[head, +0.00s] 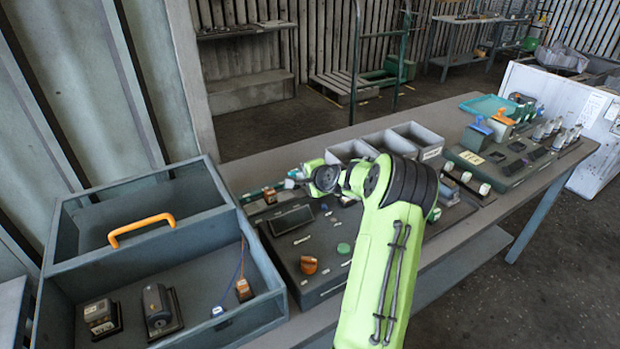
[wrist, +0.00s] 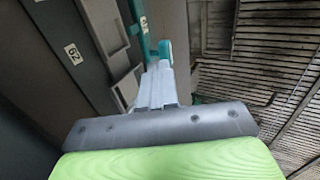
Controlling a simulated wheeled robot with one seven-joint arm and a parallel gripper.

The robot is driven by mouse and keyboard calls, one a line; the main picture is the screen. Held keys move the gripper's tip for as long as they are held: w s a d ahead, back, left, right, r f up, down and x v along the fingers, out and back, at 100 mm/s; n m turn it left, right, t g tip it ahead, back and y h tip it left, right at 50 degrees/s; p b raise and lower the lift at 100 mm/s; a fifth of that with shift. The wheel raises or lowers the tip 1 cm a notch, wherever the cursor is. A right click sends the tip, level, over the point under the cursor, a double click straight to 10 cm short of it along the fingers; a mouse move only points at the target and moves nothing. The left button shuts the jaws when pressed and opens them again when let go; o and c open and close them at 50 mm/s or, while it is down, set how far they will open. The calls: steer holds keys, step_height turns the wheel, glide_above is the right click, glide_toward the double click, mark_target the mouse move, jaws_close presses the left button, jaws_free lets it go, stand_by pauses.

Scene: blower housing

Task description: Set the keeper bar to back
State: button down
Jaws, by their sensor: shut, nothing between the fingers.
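A teal bar, which I take to be the keeper bar, lies along the back left of the dark board in the head view (head: 255,194). In the wrist view a teal strip (wrist: 142,28) runs away from me beside a dark panel. My gripper (head: 288,183) reaches left across the board, close to the bar's right end. In the wrist view my gripper (wrist: 163,72) is shut and holds nothing. A teal upright piece shows just beyond its fingertips; I cannot tell whether they touch. My arm hides part of the board.
A grey divided box with an orange handle (head: 141,230) stands at the left. The dark board (head: 325,282) carries an orange knob (head: 308,265) and a green cap (head: 343,248). Open grey bins (head: 415,137) stand behind my arm. A label reading 62 (wrist: 73,54) marks the panel.

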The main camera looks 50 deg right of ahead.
mark_target(294, 171)
steer(key=x, duration=0.2)
steer(key=shift+w+f, duration=0.15)
steer(key=shift+w, duration=0.15)
steer(key=w, duration=0.1)
steer(key=w+d+p, duration=0.1)
steer(key=w, duration=0.1)
steer(key=shift+r, duration=0.35)
